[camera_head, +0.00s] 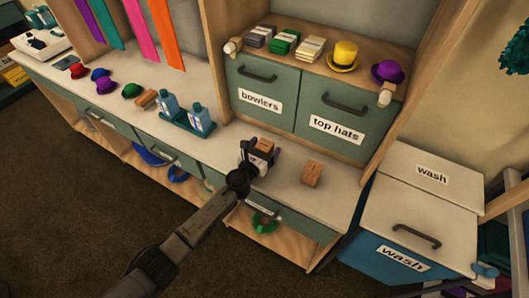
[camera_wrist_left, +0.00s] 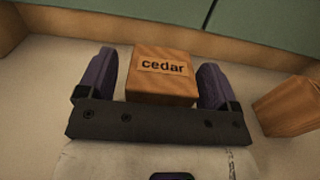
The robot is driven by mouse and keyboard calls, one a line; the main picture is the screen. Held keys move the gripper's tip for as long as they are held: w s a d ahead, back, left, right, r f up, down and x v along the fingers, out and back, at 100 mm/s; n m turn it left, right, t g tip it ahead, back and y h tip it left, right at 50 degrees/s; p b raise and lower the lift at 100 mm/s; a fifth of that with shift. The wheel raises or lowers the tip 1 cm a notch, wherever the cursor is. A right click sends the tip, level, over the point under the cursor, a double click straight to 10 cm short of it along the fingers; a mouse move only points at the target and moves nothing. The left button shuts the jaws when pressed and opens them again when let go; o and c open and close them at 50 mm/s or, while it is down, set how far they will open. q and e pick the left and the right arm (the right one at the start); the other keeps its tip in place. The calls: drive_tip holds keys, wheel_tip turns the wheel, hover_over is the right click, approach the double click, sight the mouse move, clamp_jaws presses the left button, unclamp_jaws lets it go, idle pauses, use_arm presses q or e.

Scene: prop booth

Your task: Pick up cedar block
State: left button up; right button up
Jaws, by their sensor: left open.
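The cedar block (camera_wrist_left: 160,78) is a brown wooden block with a "cedar" label. In the left wrist view it sits on the pale counter between the two purple-grey fingers of my left gripper (camera_wrist_left: 158,85). The fingers stand apart with a gap on each side of the block. In the head view my left gripper (camera_head: 257,157) is over the counter, and the block (camera_head: 266,145) shows just beyond it, partly hidden by the gripper. My right gripper is in neither view.
A second wooden block (camera_head: 312,173) stands to the right on the counter (camera_head: 290,190). Blue bottles (camera_head: 184,113) on a teal tray stand to the left. Drawers labelled "bowlers" (camera_head: 260,101) and "top hats" (camera_head: 337,127) rise behind. Wash bins (camera_head: 410,220) are at the right.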

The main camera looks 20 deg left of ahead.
use_arm(q)
drive_tip(key=shift+c, duration=0.4)
drive_tip(key=c, duration=1)
drive_tip(key=shift+r, duration=0.15)
